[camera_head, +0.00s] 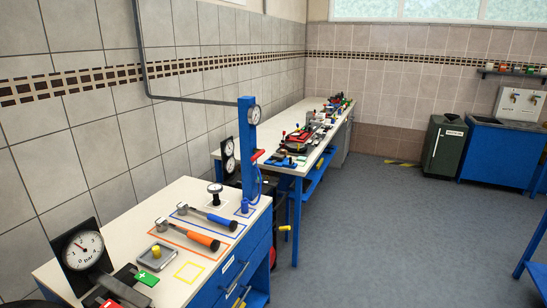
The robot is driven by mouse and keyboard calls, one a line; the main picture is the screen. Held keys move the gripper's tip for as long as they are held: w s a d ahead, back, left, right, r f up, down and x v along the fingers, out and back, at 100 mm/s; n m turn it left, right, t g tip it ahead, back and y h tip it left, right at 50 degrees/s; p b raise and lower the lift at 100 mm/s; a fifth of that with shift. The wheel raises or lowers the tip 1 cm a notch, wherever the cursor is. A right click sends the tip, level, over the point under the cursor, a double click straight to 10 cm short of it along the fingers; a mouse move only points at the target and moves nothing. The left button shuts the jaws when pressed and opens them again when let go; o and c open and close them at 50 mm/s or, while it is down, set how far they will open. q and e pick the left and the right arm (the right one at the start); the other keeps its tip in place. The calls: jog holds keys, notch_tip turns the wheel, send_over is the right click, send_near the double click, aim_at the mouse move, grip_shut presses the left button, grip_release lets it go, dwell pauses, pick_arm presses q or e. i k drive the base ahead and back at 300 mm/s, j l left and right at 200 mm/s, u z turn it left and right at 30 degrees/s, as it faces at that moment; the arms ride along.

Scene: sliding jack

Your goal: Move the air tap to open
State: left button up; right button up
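No part is clearly marked as the air tap, and I cannot tell which one it is. A blue post (247,140) stands at the back of the near workbench, with a small round gauge (254,115) near its top. A red part (251,158) sits on the post's side, with a blue hose (259,185) below it. A small yellow handle (285,228) sticks out beyond the bench's right side. Whether either is open or shut is too small to tell. Neither of my grippers is in view.
The near workbench (210,268) holds hammers (208,218), a large gauge (82,248), a metal tray (157,257) and a green plus plate (148,279). A second bench (320,152) with tools stands behind. The grey floor (390,235) to the right is clear.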

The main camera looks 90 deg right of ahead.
aim_at(259, 152)
jog(key=z, duration=3)
jog(key=i+l+u, duration=0.2)
jog(key=i+l, duration=0.5)
jog(key=l, duration=0.1)
